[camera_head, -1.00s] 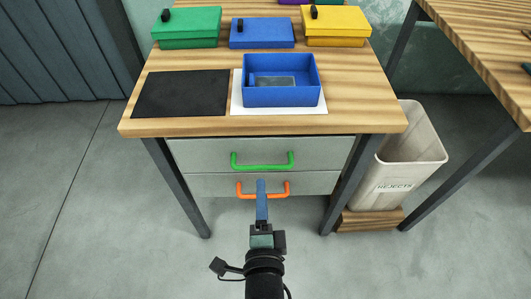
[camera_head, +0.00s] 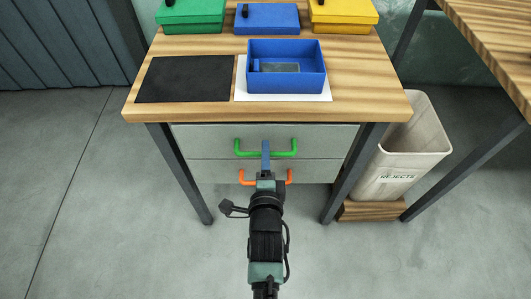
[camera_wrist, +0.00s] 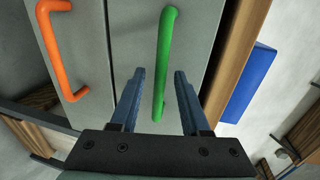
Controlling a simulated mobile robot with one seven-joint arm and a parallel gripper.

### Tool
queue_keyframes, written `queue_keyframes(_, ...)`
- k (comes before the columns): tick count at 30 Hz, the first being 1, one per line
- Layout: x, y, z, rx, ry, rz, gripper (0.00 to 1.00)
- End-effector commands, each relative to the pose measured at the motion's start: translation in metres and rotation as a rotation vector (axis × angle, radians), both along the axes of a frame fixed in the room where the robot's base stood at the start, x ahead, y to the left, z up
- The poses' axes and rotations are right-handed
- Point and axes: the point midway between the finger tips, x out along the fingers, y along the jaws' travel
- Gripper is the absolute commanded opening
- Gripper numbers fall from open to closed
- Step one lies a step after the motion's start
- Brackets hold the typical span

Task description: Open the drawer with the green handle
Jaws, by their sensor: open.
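The green handle (camera_head: 286,154) is a horizontal bar on the grey upper drawer (camera_head: 203,138) under the wooden table, and this drawer looks closed. My gripper (camera_head: 266,143) is in front of the handle's middle, its blue fingers overlapping the bar in the head view. In the wrist view my gripper (camera_wrist: 160,74) is open, and the green handle (camera_wrist: 165,45) shows in the gap between the two fingers. I cannot tell whether the bar is between the fingertips or just beyond them. Neither finger visibly touches it.
The orange handle (camera_head: 244,180) of the lower drawer is just below, partly hidden by my arm. A blue open box (camera_head: 287,84) stands on the tabletop (camera_head: 190,110). A rejects bin (camera_head: 405,150) stands right of the table leg (camera_head: 350,175). The floor at left is clear.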

Motion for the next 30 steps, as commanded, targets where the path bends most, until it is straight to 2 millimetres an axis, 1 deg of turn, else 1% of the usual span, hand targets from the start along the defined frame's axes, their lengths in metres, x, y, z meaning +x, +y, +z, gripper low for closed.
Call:
queue_keyframes(3,0.0094,0.0004,-0.0022,-0.002,-0.001,0.001,0.46)
queue_keyframes(6,0.0125,0.0004,-0.0026,-0.002,0.000,0.001,0.46)
queue_keyframes(14,0.0133,0.0004,-0.0024,-0.001,0.000,0.001,0.46)
queue_keyframes(17,0.0132,0.0003,-0.0024,-0.001,0.000,0.000,0.30)
queue_keyframes(18,0.0131,0.0003,-0.0023,-0.001,0.000,0.000,0.23)
queue_keyframes(22,0.0131,0.0003,-0.0024,-0.001,0.000,0.000,0.00)
queue_keyframes(30,0.0130,0.0002,-0.0024,-0.001,0.000,0.000,0.00)
